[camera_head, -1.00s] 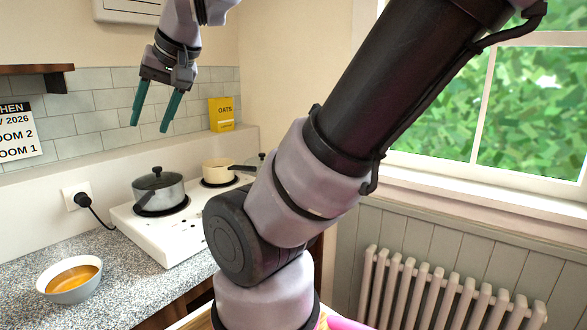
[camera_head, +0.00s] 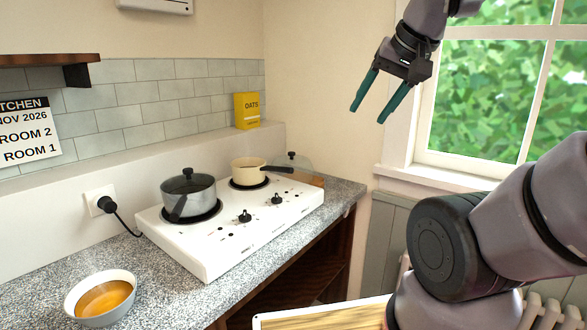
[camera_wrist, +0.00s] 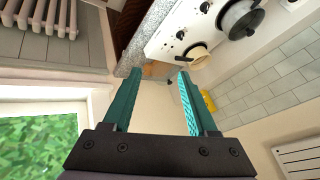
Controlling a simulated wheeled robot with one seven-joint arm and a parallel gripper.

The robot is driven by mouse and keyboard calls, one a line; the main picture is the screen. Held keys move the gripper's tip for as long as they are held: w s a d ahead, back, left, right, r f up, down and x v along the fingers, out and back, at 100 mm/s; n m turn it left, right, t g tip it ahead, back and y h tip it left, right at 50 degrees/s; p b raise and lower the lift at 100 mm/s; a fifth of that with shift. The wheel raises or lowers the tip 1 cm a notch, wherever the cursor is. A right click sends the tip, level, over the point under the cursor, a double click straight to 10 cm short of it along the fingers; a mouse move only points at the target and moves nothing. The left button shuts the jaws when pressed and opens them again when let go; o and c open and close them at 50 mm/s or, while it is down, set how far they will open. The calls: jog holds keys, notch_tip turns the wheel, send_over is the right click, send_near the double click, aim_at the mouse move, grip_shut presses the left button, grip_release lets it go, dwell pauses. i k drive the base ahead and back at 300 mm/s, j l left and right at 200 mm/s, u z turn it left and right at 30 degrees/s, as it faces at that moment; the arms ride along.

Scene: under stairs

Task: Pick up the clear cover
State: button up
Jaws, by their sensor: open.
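The clear cover (camera_head: 292,161) is a see-through dome with a black knob. In the head view it sits at the far right end of the counter, behind the cream pan's handle, which hides part of it. My gripper (camera_head: 367,114) is open and empty, high in the air in front of the window frame, to the right of the cover and above it in the picture. In the wrist view my gripper (camera_wrist: 160,72) shows two teal fingers spread apart with nothing between them.
A white hob (camera_head: 235,232) bears a lidded grey pot (camera_head: 196,200) and a cream pan (camera_head: 247,173). A yellow oats box (camera_head: 246,111) stands on the ledge behind. A bowl of orange soup (camera_head: 104,301) is at the counter's front left. The window (camera_head: 490,90) is at right.

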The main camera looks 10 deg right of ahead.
aim_at(303, 170)
jog(key=i+l+u, duration=0.15)
jog(key=l, duration=0.2)
jog(key=i+l+u, duration=0.1)
jog(key=l, duration=0.2)
jog(key=i+l+u, duration=0.15)
jog(key=l, duration=0.25)
jog(key=i+l+u, duration=0.15)
jog(key=l, duration=0.2)
jog(key=i+l+u, duration=0.15)
jog(key=l, duration=0.25)
